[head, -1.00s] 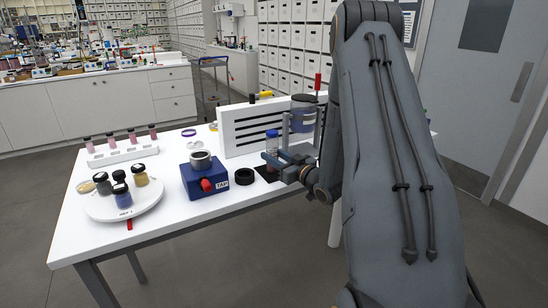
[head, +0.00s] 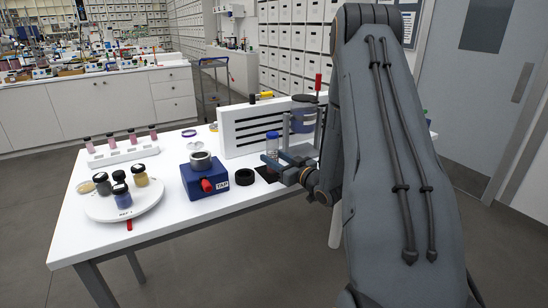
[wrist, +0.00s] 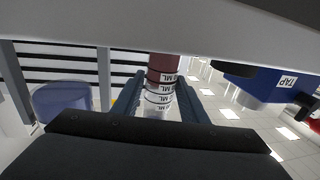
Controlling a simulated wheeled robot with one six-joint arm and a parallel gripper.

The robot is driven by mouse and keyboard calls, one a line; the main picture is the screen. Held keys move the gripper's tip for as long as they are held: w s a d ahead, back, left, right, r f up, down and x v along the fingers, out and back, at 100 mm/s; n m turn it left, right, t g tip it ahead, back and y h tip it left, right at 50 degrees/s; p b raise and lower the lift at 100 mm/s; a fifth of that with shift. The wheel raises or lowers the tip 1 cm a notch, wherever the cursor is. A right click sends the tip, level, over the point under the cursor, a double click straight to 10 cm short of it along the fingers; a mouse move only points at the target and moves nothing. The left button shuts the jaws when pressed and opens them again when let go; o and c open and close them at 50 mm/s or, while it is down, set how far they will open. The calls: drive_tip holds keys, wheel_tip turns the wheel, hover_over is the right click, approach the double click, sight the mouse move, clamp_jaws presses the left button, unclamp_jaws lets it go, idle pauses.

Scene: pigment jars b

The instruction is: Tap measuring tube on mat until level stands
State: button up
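The measuring tube (head: 272,146) is clear with a blue cap and stands upright at my gripper. In the wrist view the tube (wrist: 160,88) shows dark red contents and several white ML labels. My gripper (head: 280,160) has one finger on each side of the tube, and the fingers (wrist: 161,98) look closed on it. The level inside is too small to judge.
A blue box marked TAP (head: 204,180), with a metal cup and red knob, stands left of a black ring (head: 244,177). A white slotted panel (head: 255,125) stands close behind. A round white tray (head: 125,207) with jars is further left.

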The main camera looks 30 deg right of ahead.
drive_tip(key=c, duration=0.8)
drive_tip(key=shift+r+p, duration=0.45)
drive_tip(key=shift+r, duration=0.15)
